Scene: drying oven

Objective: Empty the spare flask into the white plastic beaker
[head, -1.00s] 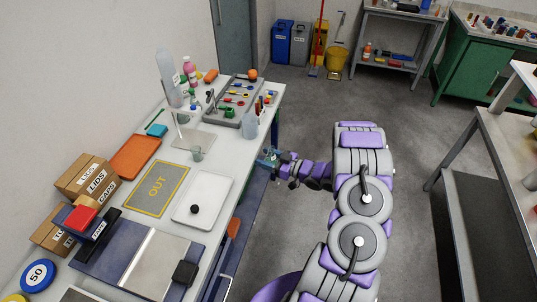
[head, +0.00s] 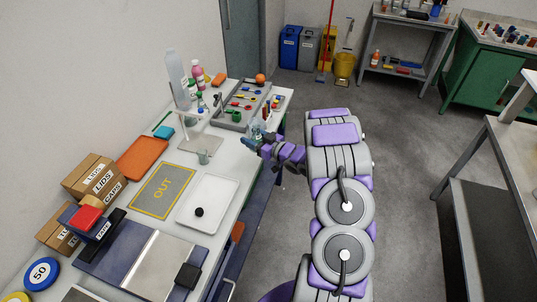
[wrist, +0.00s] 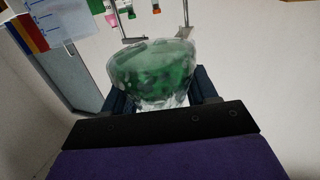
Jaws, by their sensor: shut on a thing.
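My gripper (wrist: 160,95) is shut on a clear glass flask (wrist: 153,65) with green contents, which fills the middle of the wrist view. Dark fingers show on both sides of it. In the head view my gripper (head: 253,143) is at the right edge of the bench; the flask is too small there to make out clearly. A pale translucent vessel (head: 256,130) stands close behind the gripper; whether they touch I cannot tell. A small greyish cup (head: 203,157) stands by the stand's base. I cannot tell which one is the white plastic beaker.
The bench holds a stand (head: 200,141), a grey tray (head: 241,105) of small coloured items, an orange tray (head: 143,157), a white tray (head: 208,203) with a black knob, and the OUT mat (head: 162,192). Bottles stand at the back.

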